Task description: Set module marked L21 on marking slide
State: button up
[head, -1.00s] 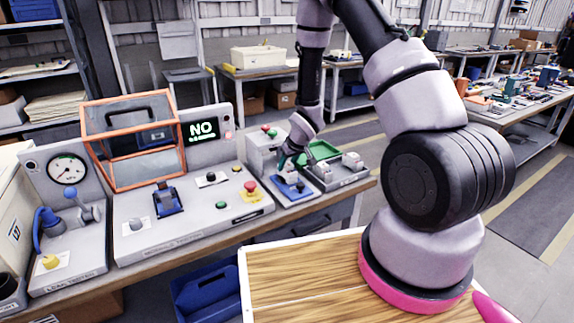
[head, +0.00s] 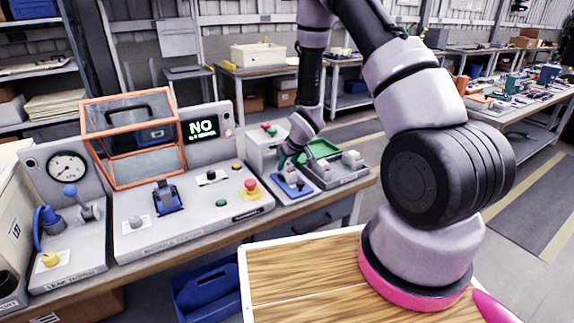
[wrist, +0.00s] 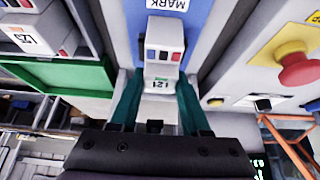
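The module (wrist: 164,45) is a pale block with dark, red and blue patches on its face and a small label that seems to read L21 upside down. In the wrist view it stands between the teal fingers of my gripper (wrist: 158,92), which look closed against its sides. The blue marking slide (wrist: 205,25), with a MARK label, lies under or just behind the module; I cannot tell whether they touch. In the head view my gripper (head: 290,160) is low over the slide (head: 298,190), partly hiding the module (head: 290,178).
A green tray (wrist: 70,75) lies beside the slide, and another labelled module (wrist: 35,38) is near it. A red mushroom button (head: 251,185) on a yellow base is left of the slide.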

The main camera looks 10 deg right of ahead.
jog(key=o, duration=0.4)
jog(key=shift+r, duration=0.1)
jog(key=v, duration=1)
jog(key=shift+s+d+r, duration=0.1)
jog(key=shift+s+r, duration=0.05)
jog(key=shift+r, duration=0.2)
